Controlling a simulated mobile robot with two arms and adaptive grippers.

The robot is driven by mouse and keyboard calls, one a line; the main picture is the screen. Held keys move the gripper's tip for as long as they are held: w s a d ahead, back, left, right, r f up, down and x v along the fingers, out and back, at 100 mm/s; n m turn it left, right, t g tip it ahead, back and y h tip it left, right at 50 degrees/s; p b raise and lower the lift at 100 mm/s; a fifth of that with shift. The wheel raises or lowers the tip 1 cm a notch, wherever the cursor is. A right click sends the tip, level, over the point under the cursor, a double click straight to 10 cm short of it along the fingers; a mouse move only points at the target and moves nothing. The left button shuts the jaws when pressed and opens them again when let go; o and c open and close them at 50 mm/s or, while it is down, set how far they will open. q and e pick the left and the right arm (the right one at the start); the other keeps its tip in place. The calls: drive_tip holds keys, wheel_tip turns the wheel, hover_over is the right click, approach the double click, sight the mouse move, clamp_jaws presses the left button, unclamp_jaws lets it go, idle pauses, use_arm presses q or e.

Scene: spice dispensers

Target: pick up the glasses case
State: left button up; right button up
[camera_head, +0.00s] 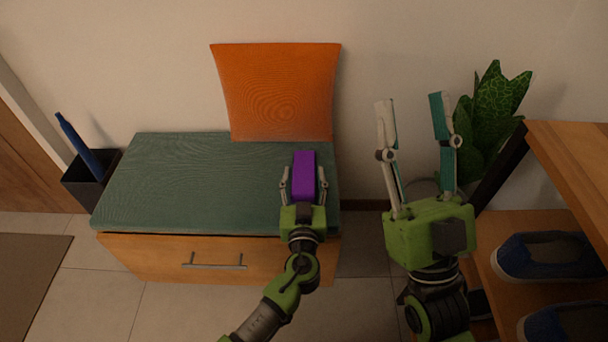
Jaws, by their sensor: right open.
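The purple glasses case (304,174) is at the right end of the green bench cushion, below the orange pillow. My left gripper (304,172) has one finger on each side of the case. I cannot tell whether the fingers touch it, or whether the case rests on the cushion or is slightly above it. The near end of the case is hidden by the gripper body. My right gripper (412,102) is open and empty, raised to the right of the bench in front of the wall, fingers pointing up in the picture.
The green cushion (180,185) lies on a wooden drawer bench (150,257), with an orange pillow (280,92) at its back. A dark bin (90,182) with a blue umbrella-like object stands left. A plant (490,110) and a wooden shelf (570,150) with blue shoes (550,256) are right.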

use_arm(q)
drive_tip(key=c, duration=0.7)
drive_tip(key=shift+r, duration=0.1)
